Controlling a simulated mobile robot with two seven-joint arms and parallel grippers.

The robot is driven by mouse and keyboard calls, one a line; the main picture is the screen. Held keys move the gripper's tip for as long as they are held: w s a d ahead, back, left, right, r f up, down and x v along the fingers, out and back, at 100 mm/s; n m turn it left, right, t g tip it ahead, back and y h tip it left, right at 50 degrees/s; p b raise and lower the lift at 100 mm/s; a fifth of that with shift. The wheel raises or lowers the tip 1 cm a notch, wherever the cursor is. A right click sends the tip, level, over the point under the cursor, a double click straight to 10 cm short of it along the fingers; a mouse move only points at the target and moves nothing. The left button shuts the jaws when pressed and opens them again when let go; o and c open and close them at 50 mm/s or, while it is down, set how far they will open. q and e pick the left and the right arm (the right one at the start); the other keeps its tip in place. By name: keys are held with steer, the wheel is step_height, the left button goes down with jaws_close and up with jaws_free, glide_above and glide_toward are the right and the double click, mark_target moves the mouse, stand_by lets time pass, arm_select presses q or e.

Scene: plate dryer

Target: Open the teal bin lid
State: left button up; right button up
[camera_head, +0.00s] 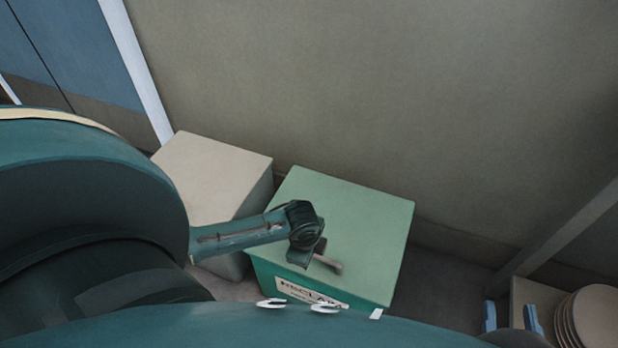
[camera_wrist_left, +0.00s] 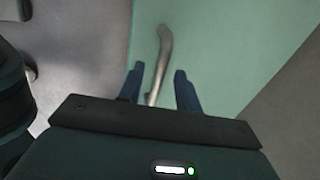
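The teal bin (camera_head: 375,215) stands on the floor with its flat lid closed and a label on its front face. A grey bar handle (camera_head: 328,264) sticks out on the lid; it also shows in the left wrist view (camera_wrist_left: 166,45). My left gripper (camera_wrist_left: 157,74) is open, with one blue finger on each side of the handle. The handle's lower end runs between the fingers, and I cannot tell if they touch it. In the head view my left wrist hides part of the lid. My right gripper (camera_head: 511,306) is open and empty at the lower right.
A beige-topped bin (camera_head: 210,170) stands just left of the teal bin. A wall (camera_head: 400,90) rises close behind both. Several stacked plates (camera_head: 590,318) are at the lower right, beside my right gripper. A slanted grey post (camera_head: 560,240) stands above them.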

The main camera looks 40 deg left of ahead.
arm_select(q)
steer(key=shift+f, duration=0.15)
jaws_close()
stand_by(0.4)
